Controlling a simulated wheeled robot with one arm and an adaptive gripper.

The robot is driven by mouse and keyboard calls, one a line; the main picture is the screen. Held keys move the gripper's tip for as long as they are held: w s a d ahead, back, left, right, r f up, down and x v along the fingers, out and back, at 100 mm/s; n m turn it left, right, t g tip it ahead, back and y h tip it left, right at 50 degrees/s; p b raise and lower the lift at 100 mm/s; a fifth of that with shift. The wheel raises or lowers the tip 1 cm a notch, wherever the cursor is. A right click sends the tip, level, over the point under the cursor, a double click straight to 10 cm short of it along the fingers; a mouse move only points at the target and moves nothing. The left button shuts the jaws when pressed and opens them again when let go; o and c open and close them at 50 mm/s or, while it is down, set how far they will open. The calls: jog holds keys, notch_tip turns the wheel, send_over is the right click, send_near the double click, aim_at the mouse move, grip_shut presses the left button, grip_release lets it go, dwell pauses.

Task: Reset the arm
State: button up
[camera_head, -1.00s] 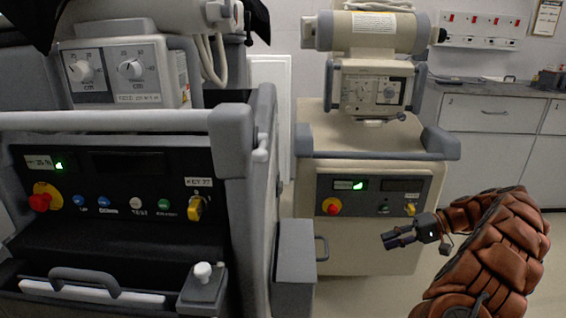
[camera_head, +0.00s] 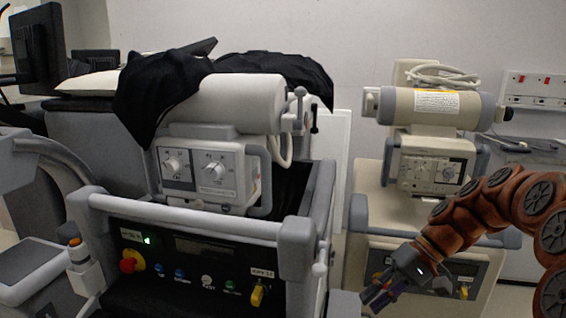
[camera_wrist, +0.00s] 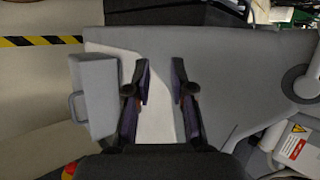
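My gripper (camera_head: 376,299) shows at the lower middle-right of the head view, at the end of my reddish-brown padded arm. It points down and left, in front of the right cart. In the wrist view its two dark fingers (camera_wrist: 161,78) stand apart with nothing between them. Beyond them lies a grey cart surface with a paler strip; I cannot tell whether the fingers touch it.
The left cart (camera_head: 200,228) has a black cover (camera_head: 165,88) on top and a control panel. The right cart (camera_head: 375,215) is beige and stands beside it, partly behind my arm. A yellow-black floor stripe (camera_wrist: 40,41) shows in the wrist view.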

jog(key=s+a+r+h+p, duration=0.45)
jog(key=s+r+p, duration=0.45)
jog(key=s, duration=0.3)
jog(key=s+d+r+h+p, duration=0.2)
jog(key=s+r+p, duration=0.1)
jog(key=s+p, duration=0.2)
jog(key=s+d+r+h+p, duration=0.2)
jog(key=s+p, duration=0.3)
jog(key=s, duration=0.4)
jog(key=shift+r+h, duration=0.35)
jog(key=shift+r, duration=0.05)
